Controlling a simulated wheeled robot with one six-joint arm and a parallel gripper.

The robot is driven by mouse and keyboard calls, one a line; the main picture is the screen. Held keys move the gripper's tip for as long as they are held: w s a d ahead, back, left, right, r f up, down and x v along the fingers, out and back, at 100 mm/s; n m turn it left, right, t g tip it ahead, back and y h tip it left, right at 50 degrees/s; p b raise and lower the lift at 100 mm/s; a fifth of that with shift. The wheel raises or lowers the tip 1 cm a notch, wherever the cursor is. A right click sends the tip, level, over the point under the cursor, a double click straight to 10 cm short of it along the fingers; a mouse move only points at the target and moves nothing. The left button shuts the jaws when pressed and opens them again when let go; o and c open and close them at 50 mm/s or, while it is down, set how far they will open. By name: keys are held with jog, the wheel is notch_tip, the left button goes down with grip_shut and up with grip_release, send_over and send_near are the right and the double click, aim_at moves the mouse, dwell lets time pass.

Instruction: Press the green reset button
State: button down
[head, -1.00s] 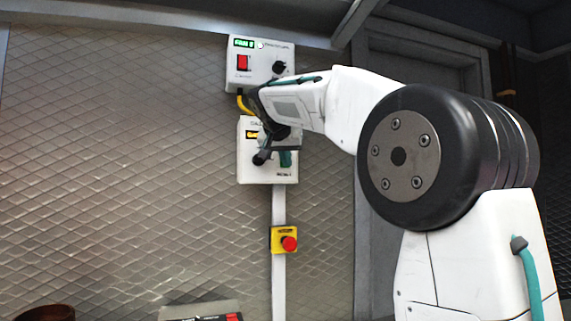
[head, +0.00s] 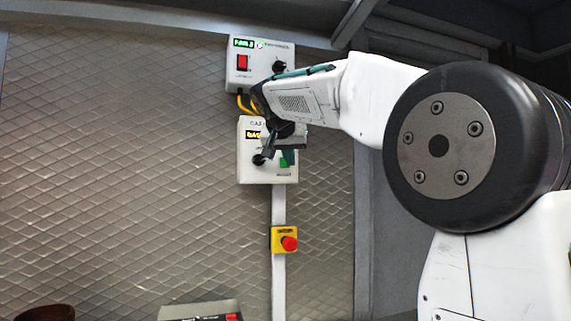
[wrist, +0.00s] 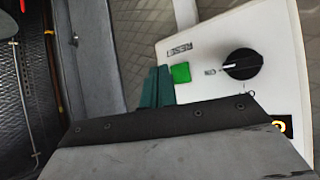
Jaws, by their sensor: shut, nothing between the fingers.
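The green reset button (wrist: 180,72) is a small square on a white control box (wrist: 217,50), under the word RESET in the wrist view. In the head view the button (head: 284,163) is partly hidden behind my fingers. My gripper (wrist: 159,70) is shut and empty, with its teal fingertips just left of the button in the wrist view. In the head view my gripper (head: 289,157) is in front of the box's right side. I cannot tell whether the tips touch the box.
A black knob (wrist: 243,64) sits beside the button. Above hangs another white box (head: 260,65) with a red switch (head: 243,62), linked by yellow cable (head: 244,104). Below is a red stop button (head: 289,243) on a yellow housing. The mesh-patterned wall left is clear.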

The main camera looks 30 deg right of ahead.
jog(key=s, duration=0.1)
jog(key=s+a, duration=0.1)
jog(key=s, duration=0.1)
jog(key=shift+s, duration=0.15)
dwell(0.9)
jog(key=s+a+f+n+g+y, duration=0.1)
jog(key=s+a+f+n, duration=0.15)
jog(key=f, duration=0.45)
jog(key=s+a+f+n+g+y, duration=0.1)
jog(key=s+a+f+y, duration=0.1)
jog(key=s+f, duration=0.3)
jog(key=s+a+f+n+g+y, duration=0.1)
jog(key=s+a+f+n+g, duration=0.15)
jog(key=f, duration=0.55)
jog(key=s+a+f+n+y, duration=0.1)
jog(key=s+a+f+y, duration=0.1)
jog(key=s+a+f, duration=0.3)
jog(key=s+a+f+n+g+y, duration=0.1)
jog(key=s+a+f, duration=0.4)
jog(key=s+f, duration=0.8)
jog(key=s+n, duration=0.1)
jog(key=s, duration=0.4)
jog(key=shift+a+f+y, duration=0.35)
jog(key=shift+a+y, duration=0.05)
jog(key=shift+s+g, duration=0.1)
jog(key=shift+g, duration=0.15)
